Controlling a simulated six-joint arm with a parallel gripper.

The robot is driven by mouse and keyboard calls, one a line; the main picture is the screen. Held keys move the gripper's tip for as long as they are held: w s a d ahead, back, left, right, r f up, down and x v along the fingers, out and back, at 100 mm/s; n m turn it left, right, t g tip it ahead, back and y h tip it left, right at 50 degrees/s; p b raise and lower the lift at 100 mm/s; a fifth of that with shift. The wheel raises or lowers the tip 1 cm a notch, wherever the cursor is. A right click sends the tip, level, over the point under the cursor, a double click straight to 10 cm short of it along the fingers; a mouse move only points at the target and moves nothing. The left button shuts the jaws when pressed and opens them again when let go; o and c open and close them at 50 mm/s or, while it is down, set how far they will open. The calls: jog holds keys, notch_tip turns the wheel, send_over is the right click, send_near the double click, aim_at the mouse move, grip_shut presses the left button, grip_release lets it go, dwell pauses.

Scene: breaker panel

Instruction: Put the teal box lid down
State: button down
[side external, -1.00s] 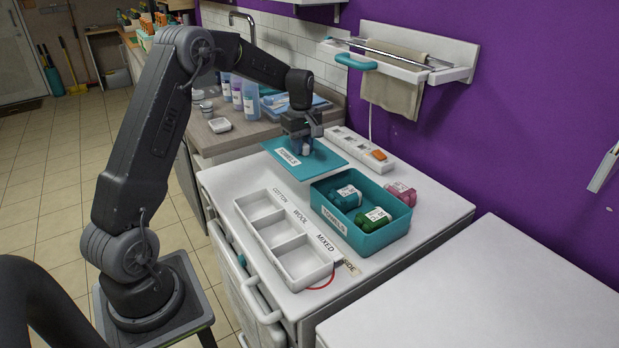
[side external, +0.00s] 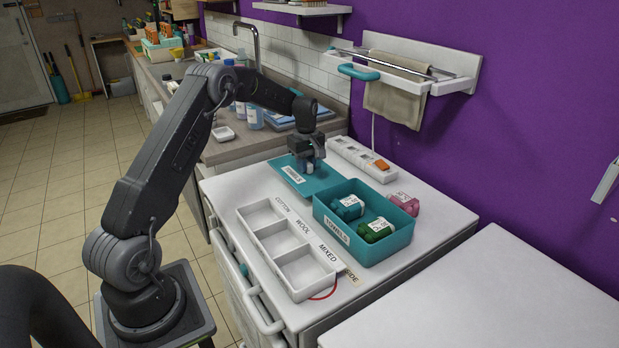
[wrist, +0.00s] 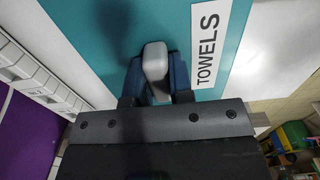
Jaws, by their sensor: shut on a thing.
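The teal lid (side external: 297,184), labelled TOWELS, lies low over the white worktop, behind the teal box; I cannot tell whether it touches the surface. My gripper (side external: 309,168) is above the lid, shut on its grey knob. In the wrist view the knob (wrist: 155,62) sits between the fingers of my gripper (wrist: 156,85), with the teal lid (wrist: 100,30) and its label beneath. The open teal box (side external: 369,249), also labelled TOWELS, holds a teal bundle (side external: 347,208) and a green bundle (side external: 376,230) with white bands.
A white tray (side external: 272,233) with three empty compartments lies at the front left. A white power strip (side external: 352,156) with an orange switch runs behind the lid. A pink bundle (side external: 405,203) lies right of the box. A towel rail (side external: 400,65) hangs above.

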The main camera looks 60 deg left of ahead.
aim_at(309, 177)
jog(key=shift+w+d+f, duration=0.3)
jog(key=shift+w+f, duration=0.1)
jog(key=shift+w, duration=0.05)
jog(key=shift+f, duration=1.9)
jog(key=shift+f, duration=0.15)
jog(key=c, duration=1)
grip_release()
